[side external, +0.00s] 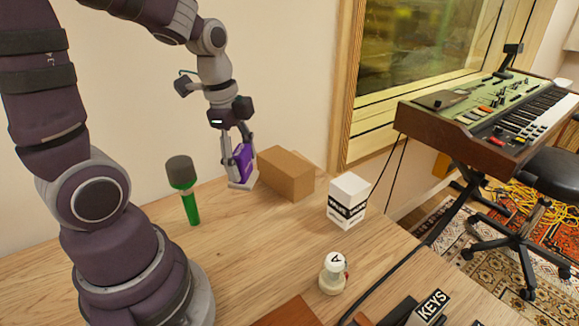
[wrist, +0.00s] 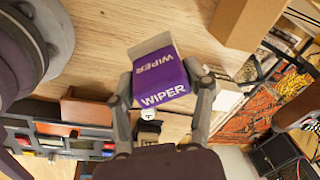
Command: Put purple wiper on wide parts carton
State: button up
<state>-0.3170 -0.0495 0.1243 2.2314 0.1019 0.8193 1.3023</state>
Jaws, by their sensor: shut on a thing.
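The purple wiper box (side external: 243,158), lettered WIPER on its faces, is held between the fingers of my gripper (side external: 240,163). In the wrist view the purple wiper box (wrist: 163,80) sits between both fingertips of my gripper (wrist: 160,88), with a pale end pointing away. The brown carton (side external: 290,175), which looks like the wide parts carton, stands just right of my gripper. Part of this carton also shows at the top right of the wrist view (wrist: 243,22). Its top looks bare. I cannot tell whether the wiper touches the table.
A white box with a black label (side external: 347,200) stands right of the carton. A green-handled microphone-like thing (side external: 187,188) stands left of my gripper. A white piece marked A (side external: 333,273) and a KEYS sign (side external: 432,305) are nearer the front. Wooden table (side external: 255,235) between them is clear.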

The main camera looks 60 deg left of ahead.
jog(key=shift+s+a+f, duration=0.1)
jog(key=shift+s+f, duration=0.05)
jog(key=shift+s, duration=0.15)
jog(key=w+a, duration=0.1)
jog(key=w, duration=0.3)
jog(key=w+a+f, duration=0.1)
jog(key=w+a, duration=0.1)
jog(key=w, duration=0.3)
jog(key=w+a, duration=0.2)
jog(key=w, duration=0.3)
jog(key=shift+w+a+f, duration=0.15)
jog(key=shift+a+f, duration=0.1)
jog(key=shift+w+f, duration=0.15)
jog(key=shift+f, duration=1.6)
jog(key=shift+f, duration=0.15)
jog(key=o, duration=1.2)
